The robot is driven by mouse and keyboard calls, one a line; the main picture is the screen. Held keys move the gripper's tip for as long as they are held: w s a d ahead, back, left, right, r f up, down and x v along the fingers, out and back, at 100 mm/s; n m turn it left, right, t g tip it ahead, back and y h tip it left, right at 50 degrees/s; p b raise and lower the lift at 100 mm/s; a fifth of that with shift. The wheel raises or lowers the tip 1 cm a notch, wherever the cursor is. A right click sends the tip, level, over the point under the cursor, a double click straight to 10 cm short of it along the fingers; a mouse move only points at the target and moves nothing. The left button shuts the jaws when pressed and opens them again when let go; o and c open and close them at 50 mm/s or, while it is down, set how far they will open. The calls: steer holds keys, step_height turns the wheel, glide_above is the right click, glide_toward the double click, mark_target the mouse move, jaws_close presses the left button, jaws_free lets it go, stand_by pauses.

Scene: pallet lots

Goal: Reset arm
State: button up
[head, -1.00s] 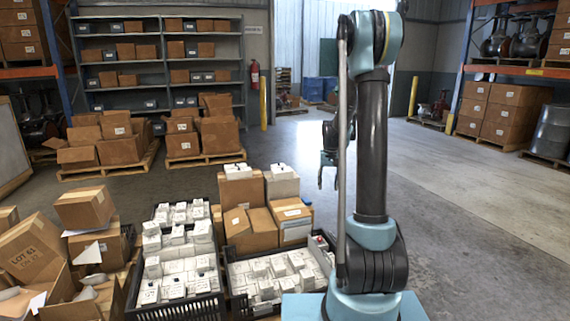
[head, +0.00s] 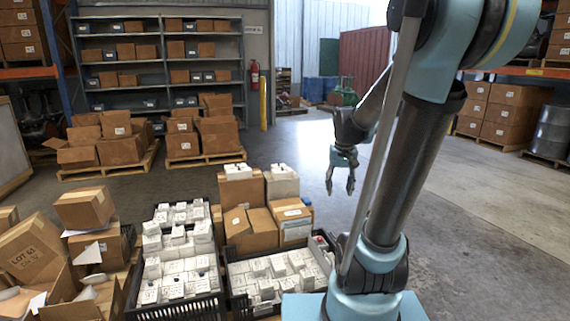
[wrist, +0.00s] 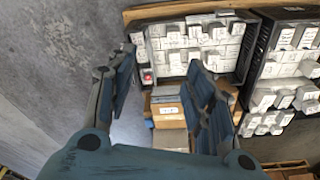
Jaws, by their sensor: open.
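My gripper (head: 341,180) hangs from my arm to the right of the crates in the head view, fingers pointing down. It is open and empty, well above the floor. In the wrist view its two fingers (wrist: 160,90) are spread, with cardboard boxes (wrist: 168,115) and a crate of white boxes visible beyond them. It touches nothing that I can see.
Black crates (head: 176,309) and (head: 236,299) hold white boxes in front of me. Cardboard boxes (head: 252,229) stand behind the right crate. A tumbled pile of cartons (head: 35,247) lies at left. Loaded pallets (head: 188,160) and shelves (head: 160,65) stand farther back.

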steer(key=s+f, duration=0.3)
steer(key=s, duration=0.6)
steer(key=s+f, duration=0.3)
steer(key=s, duration=0.6)
steer(key=shift+s+f+n+t, duration=0.3)
steer(key=shift+f, duration=0.05)
steer(key=shift+w+f, duration=0.2)
steer(key=shift+w, duration=0.25)
